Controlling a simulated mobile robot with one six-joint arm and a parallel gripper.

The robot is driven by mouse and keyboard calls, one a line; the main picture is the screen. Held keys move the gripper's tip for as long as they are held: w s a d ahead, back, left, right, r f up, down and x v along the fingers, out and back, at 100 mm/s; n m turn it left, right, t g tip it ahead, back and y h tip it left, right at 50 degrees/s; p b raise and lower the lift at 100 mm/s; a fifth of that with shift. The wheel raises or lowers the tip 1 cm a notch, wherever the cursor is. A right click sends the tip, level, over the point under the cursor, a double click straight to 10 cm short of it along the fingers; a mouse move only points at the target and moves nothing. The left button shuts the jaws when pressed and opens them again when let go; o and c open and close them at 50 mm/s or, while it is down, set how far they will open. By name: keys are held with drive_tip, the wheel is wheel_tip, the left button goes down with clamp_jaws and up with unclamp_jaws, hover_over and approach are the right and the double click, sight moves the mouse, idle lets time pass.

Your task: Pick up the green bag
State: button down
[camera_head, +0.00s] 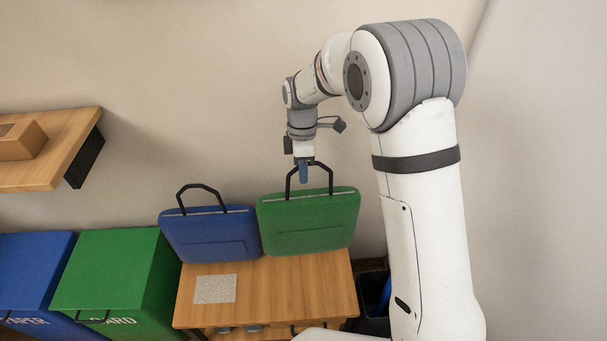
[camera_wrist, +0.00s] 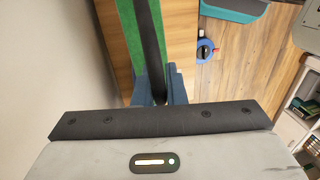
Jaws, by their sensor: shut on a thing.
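The green bag (camera_head: 308,222) is upright at the back right of the small wooden table, with its black handle (camera_head: 329,179) standing up. My gripper (camera_head: 304,172) is above the bag and shut on the handle. In the wrist view the black handle (camera_wrist: 151,45) runs between my gripper's blue fingers (camera_wrist: 159,86), with a strip of the green bag (camera_wrist: 129,32) beside it. I cannot tell whether the bag's bottom touches the table.
A blue bag (camera_head: 209,234) with a black handle stands close at the left. The wooden table (camera_head: 270,290) bears a grey square (camera_head: 215,289). A green bin (camera_head: 115,268) and a blue bin (camera_head: 30,270) are at the left, below a wall shelf (camera_head: 60,160). The wall is close behind.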

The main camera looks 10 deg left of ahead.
drive_tip(key=s+d+b, duration=0.1)
drive_tip(key=s+d, duration=0.1)
drive_tip(key=s, duration=0.7)
drive_tip(key=s+d+b, duration=0.1)
drive_tip(key=s+d, duration=0.1)
drive_tip(key=s, duration=0.7)
drive_tip(key=shift+s+d, duration=0.25)
drive_tip(key=shift+d, duration=0.15)
